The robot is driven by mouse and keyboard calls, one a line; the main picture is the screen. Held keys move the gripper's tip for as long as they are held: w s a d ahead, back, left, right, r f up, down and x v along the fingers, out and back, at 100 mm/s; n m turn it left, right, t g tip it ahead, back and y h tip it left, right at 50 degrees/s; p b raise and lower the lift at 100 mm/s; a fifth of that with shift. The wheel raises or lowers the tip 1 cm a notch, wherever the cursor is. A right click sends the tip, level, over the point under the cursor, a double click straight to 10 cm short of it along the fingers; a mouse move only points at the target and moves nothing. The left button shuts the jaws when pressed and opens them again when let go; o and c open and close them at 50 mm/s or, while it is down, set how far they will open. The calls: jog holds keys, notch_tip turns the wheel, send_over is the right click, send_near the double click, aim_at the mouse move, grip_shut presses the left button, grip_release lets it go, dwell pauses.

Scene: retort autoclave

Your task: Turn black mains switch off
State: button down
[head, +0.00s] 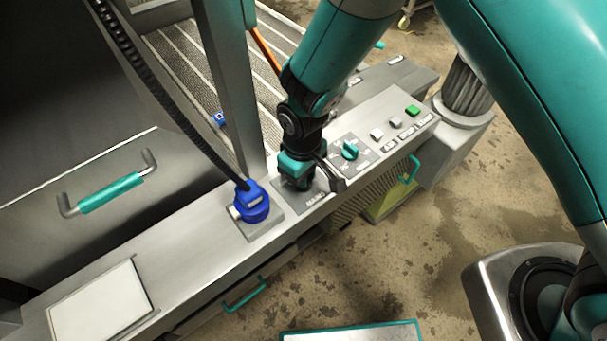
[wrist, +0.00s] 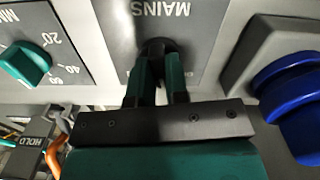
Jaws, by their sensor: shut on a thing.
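The mains switch is on a grey plate (wrist: 200,18) marked MAINS, on top of the machine's long panel. In the wrist view the black mains switch (wrist: 155,46) shows between and just past my fingertips. My gripper (wrist: 157,80) is shut on it, with one teal-and-black finger on each side. In the head view my gripper (head: 300,185) reaches down onto the MAINS plate, and the arm and fingers hide the switch. I cannot tell which way the switch is turned.
A blue plug (head: 253,203) with a black cable stands close left of my gripper. A teal timer knob (head: 350,149) is close on the right, with grey buttons and a green button (head: 412,110) beyond. A grey post (head: 232,85) rises behind.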

jog(key=n, duration=0.6)
jog(key=shift+w+n+b, duration=0.1)
jog(key=shift+n+b, duration=0.2)
jog(key=shift+b, duration=0.1)
jog(key=shift+r, duration=0.1)
dwell(0.3)
jog(key=c, duration=1.1)
grip_release()
notch_tip(320, 180, up, 17)
jog(key=shift+r+b, duration=0.15)
jog(key=shift+b, duration=0.65)
jog(key=shift+d+r, duration=0.1)
jog(key=shift+d, duration=0.05)
jog(key=s+d+r+m+y, duration=0.1)
jog(key=s+d+r+m, duration=0.2)
jog(key=s+d, duration=0.1)
jog(key=s+d+r+m+y, duration=0.1)
jog(key=s+d+r+m, duration=0.1)
jog(key=s, duration=0.5)
jog(key=s+d+r+m+y, duration=0.2)
jog(key=s+d+r+m, duration=0.1)
jog(key=s+d+r, duration=0.1)
jog(key=shift+s+d+r+m, duration=0.15)
jog(key=shift+s+d, duration=0.25)
jog(key=shift+d, duration=0.1)
jog(key=shift+s+d+r+m, duration=0.1)
jog(key=shift+s+d+m, duration=0.05)
jog(key=shift+s+d, duration=0.25)
